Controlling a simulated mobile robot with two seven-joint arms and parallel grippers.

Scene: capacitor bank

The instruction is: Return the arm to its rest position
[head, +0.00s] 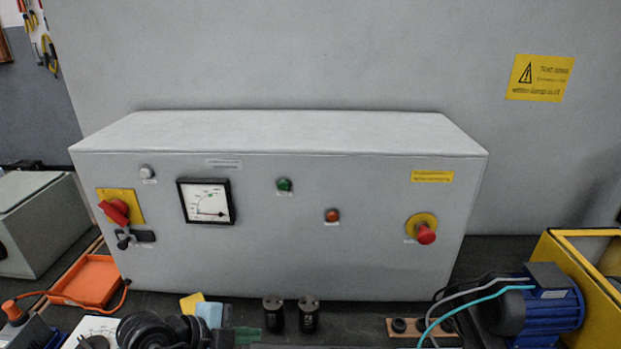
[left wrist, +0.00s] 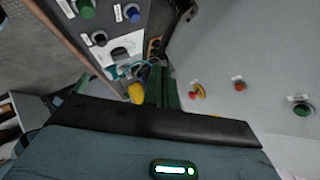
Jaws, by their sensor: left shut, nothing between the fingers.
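My left gripper (left wrist: 162,86) shows in the left wrist view, its dark green fingers close together with nothing between them. The teal palm with a lit green strip fills the bottom of that view. The fingers are apart from the grey cabinet, whose front lies to their right there. In the head view the left arm is hardly visible; a dark green patch at the bottom edge may be part of it, but I cannot tell. The cabinet (head: 300,250) stands upright at the back of the bench in the head view. My right gripper is in neither view.
The cabinet front carries a red emergency stop (head: 426,234), a red switch (head: 115,211) and a meter (head: 206,202). Two dark capacitors (head: 309,316), an orange tray (head: 90,281), a black coil (head: 160,332) and a blue motor (head: 545,302) crowd the bench.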

